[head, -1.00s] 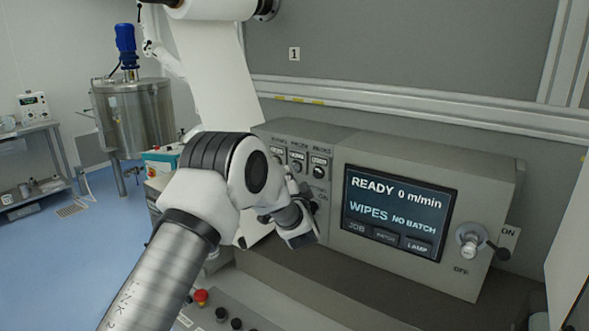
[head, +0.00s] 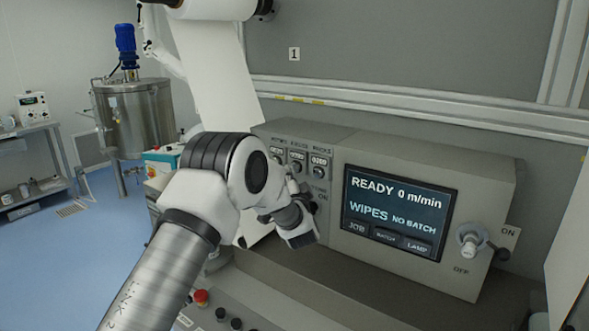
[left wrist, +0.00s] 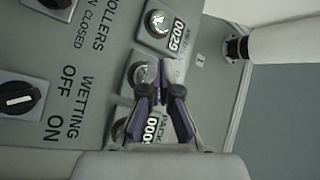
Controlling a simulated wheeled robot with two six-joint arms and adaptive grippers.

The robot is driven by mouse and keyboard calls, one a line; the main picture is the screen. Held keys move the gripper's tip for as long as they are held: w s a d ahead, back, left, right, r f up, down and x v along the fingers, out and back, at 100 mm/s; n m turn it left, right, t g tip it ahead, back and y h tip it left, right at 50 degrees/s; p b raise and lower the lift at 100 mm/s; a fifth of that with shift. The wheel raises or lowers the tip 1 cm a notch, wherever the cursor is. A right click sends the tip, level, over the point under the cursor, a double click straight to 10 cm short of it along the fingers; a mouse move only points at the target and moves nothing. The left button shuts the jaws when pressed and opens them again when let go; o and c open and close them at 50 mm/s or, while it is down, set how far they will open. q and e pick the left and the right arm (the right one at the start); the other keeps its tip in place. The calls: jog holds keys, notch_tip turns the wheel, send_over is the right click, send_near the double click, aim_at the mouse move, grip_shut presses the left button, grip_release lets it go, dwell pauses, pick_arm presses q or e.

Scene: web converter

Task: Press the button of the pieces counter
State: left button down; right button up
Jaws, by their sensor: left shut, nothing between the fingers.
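The grey panel has a row of three counters. The pieces counter (head: 297,157) is the middle one, with a round metal button under its digits. In the left wrist view this middle button (left wrist: 143,72) shows just left of my fingertips, and my fingers hide its digits. My left gripper (left wrist: 162,76) is shut and empty, its tips in front of the middle counter. I cannot tell if they touch it. In the head view my left wrist hides most of the fingers. My right gripper is not in view.
The packs counter (head: 319,163) and the metres counter (head: 278,155) flank the middle one. A screen (head: 397,212) reads READY 0 m/min. A rotary switch (head: 471,241) is at right. A red button (head: 201,297) sits below my left arm.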

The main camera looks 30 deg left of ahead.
pick_arm(q)
jog(key=shift+w, duration=0.4)
jog(key=shift+w, duration=0.55)
dwell(0.5)
jog(key=shift+s, duration=1)
jog(key=shift+s+a+p, duration=0.2)
jog(key=shift+s+p, duration=0.1)
jog(key=shift+s, duration=2.2)
